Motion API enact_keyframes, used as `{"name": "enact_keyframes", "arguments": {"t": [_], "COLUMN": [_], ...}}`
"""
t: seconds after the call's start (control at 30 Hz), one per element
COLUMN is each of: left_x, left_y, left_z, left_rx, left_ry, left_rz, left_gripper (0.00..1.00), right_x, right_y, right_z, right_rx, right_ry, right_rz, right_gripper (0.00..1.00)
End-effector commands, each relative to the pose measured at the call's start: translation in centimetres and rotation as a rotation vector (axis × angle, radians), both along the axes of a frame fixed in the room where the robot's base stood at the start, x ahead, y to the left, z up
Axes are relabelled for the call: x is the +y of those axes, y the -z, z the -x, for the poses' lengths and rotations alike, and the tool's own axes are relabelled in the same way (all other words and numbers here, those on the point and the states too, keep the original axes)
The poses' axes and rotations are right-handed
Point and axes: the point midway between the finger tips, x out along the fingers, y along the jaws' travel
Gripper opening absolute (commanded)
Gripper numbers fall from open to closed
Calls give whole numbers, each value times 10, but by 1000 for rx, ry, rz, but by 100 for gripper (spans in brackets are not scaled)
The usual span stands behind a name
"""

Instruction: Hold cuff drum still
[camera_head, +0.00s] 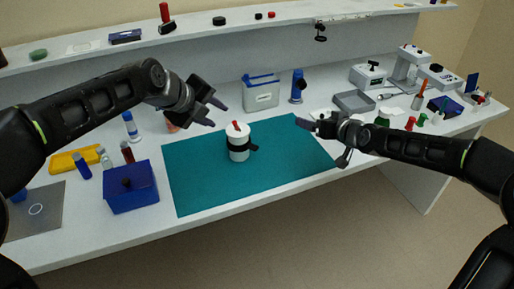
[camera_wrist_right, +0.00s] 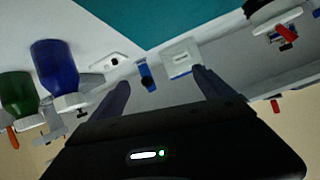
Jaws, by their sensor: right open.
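The cuff drum (camera_head: 238,154) is a white upright cylinder with a dark band around it and a small red piece on top. It stands on the teal mat (camera_head: 199,182) in the head view. My left gripper (camera_head: 218,114) is above and behind the drum, slightly left, with its fingers apart and empty. My right gripper (camera_head: 322,144) is over the mat's right edge, well right of the drum, fingers spread and empty. Its fingers (camera_wrist_right: 162,95) also show apart in the right wrist view. Neither gripper touches the drum.
A blue box (camera_head: 131,189) and yellow tray (camera_head: 75,160) stand left of the mat. A white bin (camera_head: 261,94) and dark blue bottle (camera_head: 297,86) stand behind it. A grey tray (camera_head: 354,102) and bench instruments are at the right. The mat around the drum is clear.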

Motion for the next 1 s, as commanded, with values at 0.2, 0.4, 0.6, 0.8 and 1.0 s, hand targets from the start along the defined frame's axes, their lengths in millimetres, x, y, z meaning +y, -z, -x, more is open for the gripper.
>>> {"name": "enact_keyframes", "arguments": {"t": [0.2,0.4,0.6,0.8,1.0], "left_x": [0,0,0,0,0], "left_y": [0,0,0,0,0], "left_z": [0,0,0,0,0], "left_rx": [0,0,0,0,0], "left_ry": [0,0,0,0,0], "left_rz": [0,0,0,0,0], "left_gripper": [36,36,36,36,36], "right_x": [121,178,189,189,192], "right_y": [35,44,45,45,48], "right_z": [24,44,49,49,44], "right_rx": [-64,-120,-136,-136,-135], "right_ry": [-282,-414,-443,-440,-441], "right_rz": [83,127,139,139,138], "right_gripper": [90,90,90,90,90]}}
